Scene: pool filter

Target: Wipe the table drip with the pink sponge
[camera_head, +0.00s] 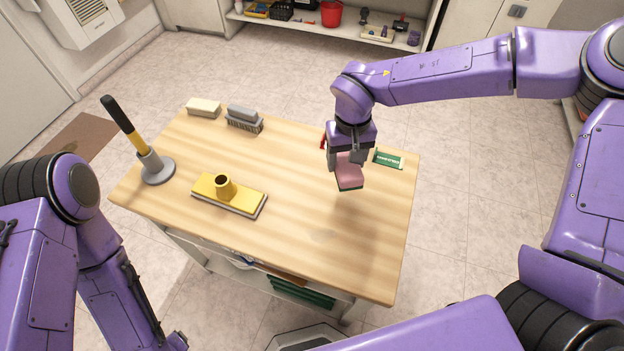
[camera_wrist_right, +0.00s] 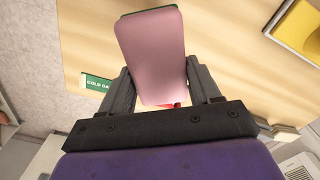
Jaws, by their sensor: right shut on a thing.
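The pink sponge (camera_head: 349,172) has a dark green underside. My right gripper (camera_head: 346,160) is shut on it and holds it above the right part of the wooden table (camera_head: 300,240). In the right wrist view the pink sponge (camera_wrist_right: 153,58) sits between the two fingers of my right gripper (camera_wrist_right: 160,90). A faint greyish wet patch, the drip (camera_head: 322,236), shows on the table nearer the front, apart from the sponge. My left arm is at the lower left, and its gripper fingers do not show.
A yellow floor-tool head (camera_head: 238,196) lies left of centre on the table. A grey stand with a black-and-yellow handle (camera_head: 156,168) stands at the left. A grey brush (camera_head: 244,118), a cream block (camera_head: 203,107) and a green card (camera_head: 388,158) lie along the back. The front right is clear.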

